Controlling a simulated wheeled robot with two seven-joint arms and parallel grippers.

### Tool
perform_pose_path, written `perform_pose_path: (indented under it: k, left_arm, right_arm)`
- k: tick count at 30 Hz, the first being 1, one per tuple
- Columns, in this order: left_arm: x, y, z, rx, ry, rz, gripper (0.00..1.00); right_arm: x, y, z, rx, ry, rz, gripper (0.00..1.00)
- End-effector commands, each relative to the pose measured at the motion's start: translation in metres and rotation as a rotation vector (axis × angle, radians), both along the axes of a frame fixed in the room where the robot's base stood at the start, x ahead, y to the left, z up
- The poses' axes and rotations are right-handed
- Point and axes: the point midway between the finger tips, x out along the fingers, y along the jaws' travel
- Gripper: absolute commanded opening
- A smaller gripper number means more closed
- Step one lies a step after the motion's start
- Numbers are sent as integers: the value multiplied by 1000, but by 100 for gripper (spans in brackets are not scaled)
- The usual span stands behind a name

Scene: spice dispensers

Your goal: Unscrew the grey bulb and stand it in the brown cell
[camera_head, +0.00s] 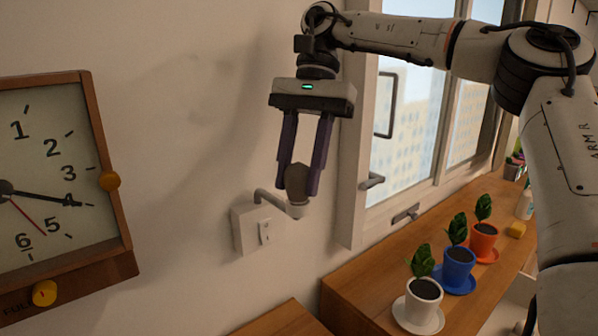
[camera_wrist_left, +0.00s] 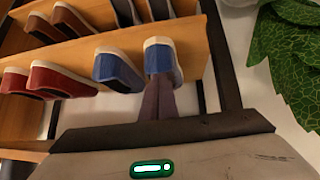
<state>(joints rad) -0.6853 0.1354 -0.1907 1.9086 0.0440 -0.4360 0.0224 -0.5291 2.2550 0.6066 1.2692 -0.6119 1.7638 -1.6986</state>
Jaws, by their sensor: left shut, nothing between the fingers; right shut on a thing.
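The grey bulb (camera_head: 297,178) is upright in a lamp holder (camera_head: 292,209) at the end of a bent arm from a wall plate in the head view. My right gripper (camera_head: 301,176) reaches down from above, its two purple fingers closed on either side of the bulb. My left gripper (camera_wrist_left: 158,95) is outside the head view; in the left wrist view its fingers are together and empty, in front of a shoe rack. I cannot make out a brown cell in either view.
A wall clock (camera_head: 45,160) hangs at the left. A switch (camera_head: 265,232) is on the wall plate. Potted plants (camera_head: 458,262) stand on the wooden sill below the window. The left wrist view shows red and blue shoes on the rack (camera_wrist_left: 205,85) and green leaves (camera_wrist_left: 285,50) at the right.

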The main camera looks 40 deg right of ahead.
Motion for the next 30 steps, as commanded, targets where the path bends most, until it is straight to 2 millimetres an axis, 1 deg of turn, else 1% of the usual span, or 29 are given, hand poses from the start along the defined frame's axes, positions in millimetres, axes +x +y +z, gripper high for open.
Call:
perform_pose_path:
  k: [9, 13, 16, 26, 30]
  left_arm:
    - [0, 0, 0, 0, -1, 0, 0]
    - [0, 0, 0, 0, -1, 0, 0]
    - [0, 0, 0, 0, -1, 0, 0]
    - [0, 0, 1, 0, -1, 0, 0]
    - [0, 0, 1, 0, -1, 0, 0]
  right_arm:
    - [2, 1, 1, -5, 3, 489, 10]
    - [2, 2, 2, -4, 1, 656, 10]
    - [2, 1, 2, -3, 0, 718, 10]
    - [2, 1, 2, -3, -2, 745, 10]
    - [3, 2, 3, -9, 0, 902, 10]
